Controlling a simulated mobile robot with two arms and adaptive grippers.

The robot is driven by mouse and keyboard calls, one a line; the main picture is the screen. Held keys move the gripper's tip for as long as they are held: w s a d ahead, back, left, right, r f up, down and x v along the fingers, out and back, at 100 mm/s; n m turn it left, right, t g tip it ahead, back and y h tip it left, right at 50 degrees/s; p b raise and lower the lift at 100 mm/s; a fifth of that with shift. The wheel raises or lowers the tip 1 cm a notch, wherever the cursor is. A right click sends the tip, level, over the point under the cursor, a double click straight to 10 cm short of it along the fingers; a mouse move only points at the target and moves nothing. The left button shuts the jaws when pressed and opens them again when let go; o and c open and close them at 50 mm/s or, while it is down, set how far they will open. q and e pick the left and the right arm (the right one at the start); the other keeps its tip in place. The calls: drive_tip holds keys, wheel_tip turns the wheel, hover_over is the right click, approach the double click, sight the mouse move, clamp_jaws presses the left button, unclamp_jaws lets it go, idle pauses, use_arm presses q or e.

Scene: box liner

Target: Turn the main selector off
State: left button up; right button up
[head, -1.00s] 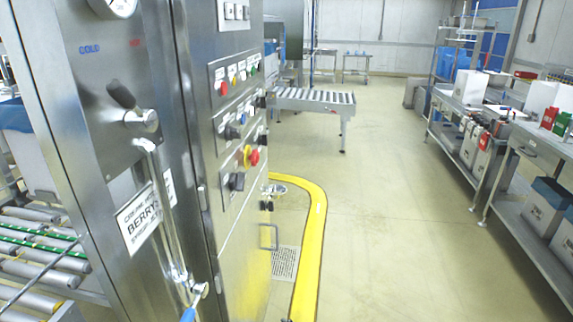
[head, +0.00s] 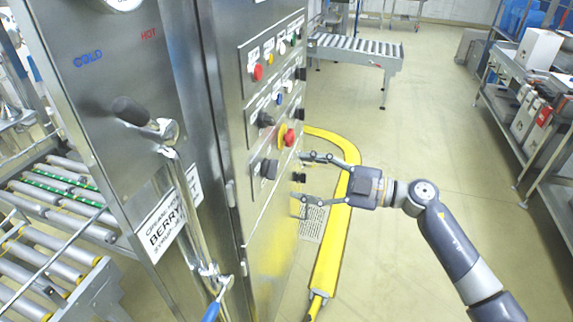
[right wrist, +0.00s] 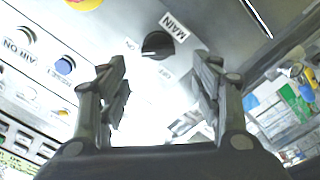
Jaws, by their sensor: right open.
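The main selector (right wrist: 157,44) is a round black knob next to a "MAIN" label on the steel panel, in the right wrist view. In the head view a black knob low on the panel (head: 268,168) appears to be the same selector. Which mark its pointer faces is hard to read. My right gripper (head: 299,178) is open and empty, pointing left toward the panel beside this knob. In the right wrist view its two fingers (right wrist: 163,75) are spread, with the selector beyond and between them, apart from it. My left gripper is not in view.
Above the selector sits a red button on a yellow base (head: 288,137), with more buttons higher up. A long door handle (head: 185,205) stands out left of the panel. Open floor lies right.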

sight(276, 170)
drive_tip(key=x, duration=0.3)
drive_tip(key=shift+w+a+r+p, duration=0.1)
drive_tip(key=shift+w+p, duration=0.1)
drive_tip(key=shift+p, duration=0.2)
drive_tip(key=shift+x, duration=1.15)
drive_tip(key=shift+a, duration=0.1)
drive_tip(key=shift+w+f, duration=0.1)
drive_tip(key=shift+f, duration=0.1)
drive_tip(key=shift+c, duration=1.1)
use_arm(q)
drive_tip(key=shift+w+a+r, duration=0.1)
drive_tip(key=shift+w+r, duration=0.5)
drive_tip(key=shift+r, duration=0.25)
use_arm(e)
drive_tip(key=c, duration=0.8)
